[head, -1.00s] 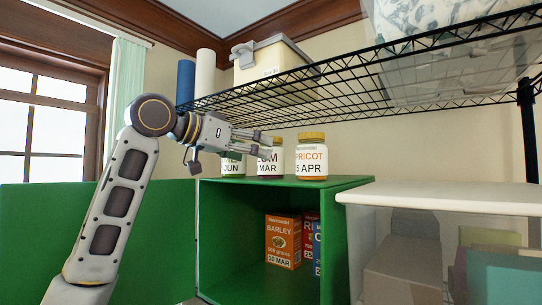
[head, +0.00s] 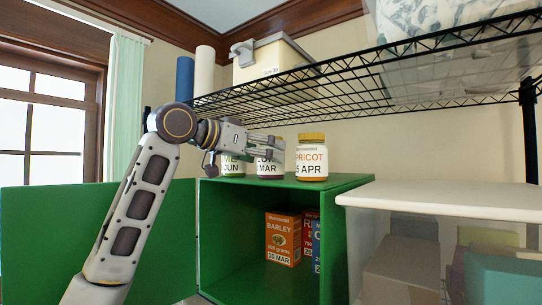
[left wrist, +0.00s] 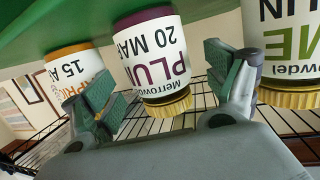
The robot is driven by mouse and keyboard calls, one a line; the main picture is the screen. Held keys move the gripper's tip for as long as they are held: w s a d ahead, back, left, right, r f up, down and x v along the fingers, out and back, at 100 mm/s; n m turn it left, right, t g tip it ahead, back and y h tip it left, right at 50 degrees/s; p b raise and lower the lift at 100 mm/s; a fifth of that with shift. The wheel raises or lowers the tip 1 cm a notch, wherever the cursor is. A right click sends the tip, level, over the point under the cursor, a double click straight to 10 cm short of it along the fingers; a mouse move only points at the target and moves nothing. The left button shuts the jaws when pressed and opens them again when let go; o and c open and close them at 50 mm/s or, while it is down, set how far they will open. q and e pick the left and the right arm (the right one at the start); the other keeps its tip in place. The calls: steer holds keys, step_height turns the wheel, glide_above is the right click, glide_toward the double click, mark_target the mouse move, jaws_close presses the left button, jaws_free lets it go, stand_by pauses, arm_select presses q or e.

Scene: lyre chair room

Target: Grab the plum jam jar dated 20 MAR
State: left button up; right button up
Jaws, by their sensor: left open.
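The plum jam jar (left wrist: 150,55), white-labelled "PLUM 20 MAR" with a gold lid, appears upside down in the left wrist view, between the two fingers of my left gripper (left wrist: 165,85). The fingers are open, with a visible gap on each side of the jar. In the head view the plum jar (head: 270,169) stands on top of the green cabinet, its upper part largely hidden by my left gripper (head: 274,149). My right gripper is not in view.
An apricot jar (head: 312,160) stands right of the plum jar and a lime-labelled jar (head: 233,165) left of it, on the green cabinet (head: 350,182). A black wire shelf (head: 300,98) hangs close above. A barley box (head: 283,240) stands inside the cabinet.

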arm_select(q)
steer(key=shift+p+x, duration=0.4)
steer(key=shift+x, duration=1)
steer(key=shift+r, duration=0.1)
steer(key=c, duration=1.4)
steer(key=shift+r, duration=0.15)
